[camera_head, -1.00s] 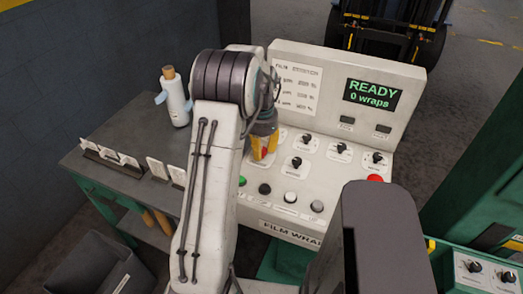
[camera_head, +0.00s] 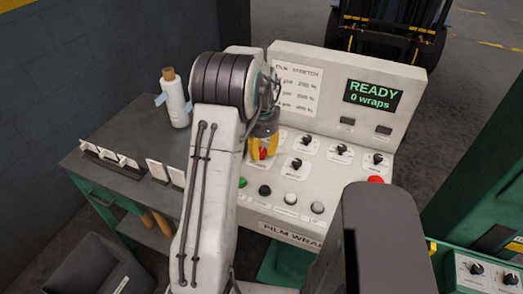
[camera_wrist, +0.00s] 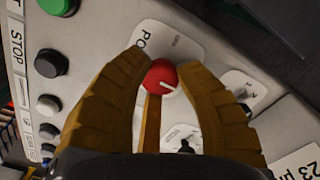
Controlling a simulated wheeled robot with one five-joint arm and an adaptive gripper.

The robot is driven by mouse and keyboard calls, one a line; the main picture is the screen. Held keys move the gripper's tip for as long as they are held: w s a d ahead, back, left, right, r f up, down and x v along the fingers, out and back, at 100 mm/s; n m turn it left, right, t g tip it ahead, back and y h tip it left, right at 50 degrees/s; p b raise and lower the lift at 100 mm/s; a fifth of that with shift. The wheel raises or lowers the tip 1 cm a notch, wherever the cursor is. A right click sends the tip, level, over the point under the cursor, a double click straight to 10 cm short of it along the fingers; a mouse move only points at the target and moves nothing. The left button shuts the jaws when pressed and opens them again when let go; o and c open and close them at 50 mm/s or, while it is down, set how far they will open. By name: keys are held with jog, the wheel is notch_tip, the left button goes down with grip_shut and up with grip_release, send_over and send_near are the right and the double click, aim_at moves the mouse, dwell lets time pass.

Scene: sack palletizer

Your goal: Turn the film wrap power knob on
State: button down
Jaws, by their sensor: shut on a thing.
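The film wrap panel (camera_head: 335,170) is a pale sloped console; its display (camera_head: 372,94) reads "READY 0 wraps". The power knob (camera_wrist: 160,77) is a round red knob with a white pointer line, on a white plate with partly covered lettering starting "PO". In the head view only a bit of red shows between the fingers. My gripper (camera_wrist: 160,72) has its yellow fingers on both sides of the red knob and is shut on it; it also shows in the head view (camera_head: 263,152). The pointer line slants toward the right in the wrist view.
Black selector knobs (camera_head: 297,163) stand right of my gripper. A row of push buttons (camera_head: 265,190) runs below it, with a red button (camera_head: 375,179) at the right.

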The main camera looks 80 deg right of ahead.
aim_at(262, 151)
jog(key=shift+a+f, duration=0.15)
jog(key=c, duration=0.8)
grip_release()
notch_tip(262, 151, up, 12)
jog(key=shift+r, duration=0.1)
dwell(0.7)
